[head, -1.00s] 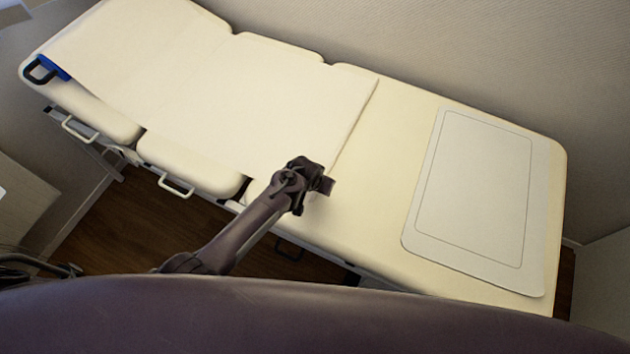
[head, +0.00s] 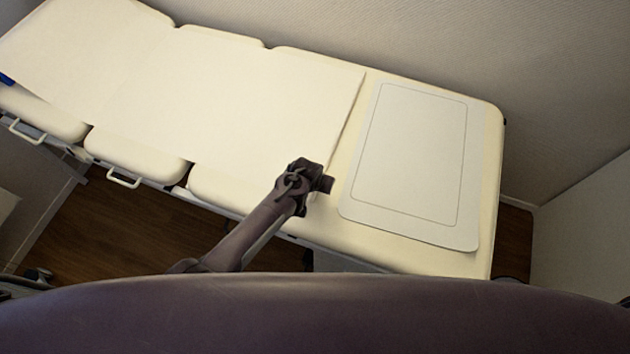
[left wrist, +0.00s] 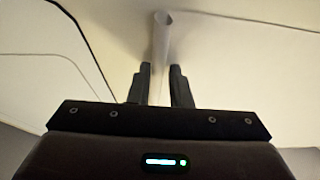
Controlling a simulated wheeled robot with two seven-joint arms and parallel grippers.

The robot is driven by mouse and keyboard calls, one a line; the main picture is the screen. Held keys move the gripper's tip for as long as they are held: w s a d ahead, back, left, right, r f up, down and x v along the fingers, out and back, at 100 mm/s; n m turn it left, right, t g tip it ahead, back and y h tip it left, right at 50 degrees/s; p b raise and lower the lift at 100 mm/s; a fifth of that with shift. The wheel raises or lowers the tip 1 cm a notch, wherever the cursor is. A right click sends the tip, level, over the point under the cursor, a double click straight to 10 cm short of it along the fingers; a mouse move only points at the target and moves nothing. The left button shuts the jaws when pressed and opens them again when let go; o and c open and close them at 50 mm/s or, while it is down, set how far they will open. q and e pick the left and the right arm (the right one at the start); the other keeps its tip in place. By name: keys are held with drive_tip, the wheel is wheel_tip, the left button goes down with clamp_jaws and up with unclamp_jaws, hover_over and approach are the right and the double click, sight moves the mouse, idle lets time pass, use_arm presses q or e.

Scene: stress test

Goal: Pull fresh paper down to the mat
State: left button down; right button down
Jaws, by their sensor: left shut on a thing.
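The white paper sheet (head: 225,95) lies along the cream couch, and its front edge is close to the left side of the mat. The pale mat (head: 412,155), with a thin outline, lies flat near the couch's right end. My left gripper (head: 322,182) is at the near corner of the paper's front edge, just left of the mat. In the left wrist view, the gripper (left wrist: 160,80) is shut on the paper's curled edge (left wrist: 162,45), which runs between the two fingers. My right gripper is not in view.
The padded couch (head: 468,262) has side handles (head: 123,180) along its near side. A wall (head: 400,40) runs behind it. Wooden floor (head: 130,225) shows in front of the couch and beyond its right end.

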sight(314, 194)
use_arm(q)
drive_tip(key=shift+d, duration=0.25)
drive_tip(key=c, duration=1.3)
unclamp_jaws()
drive_tip(key=shift+p+v, duration=0.35)
drive_tip(key=shift+v, duration=3.6)
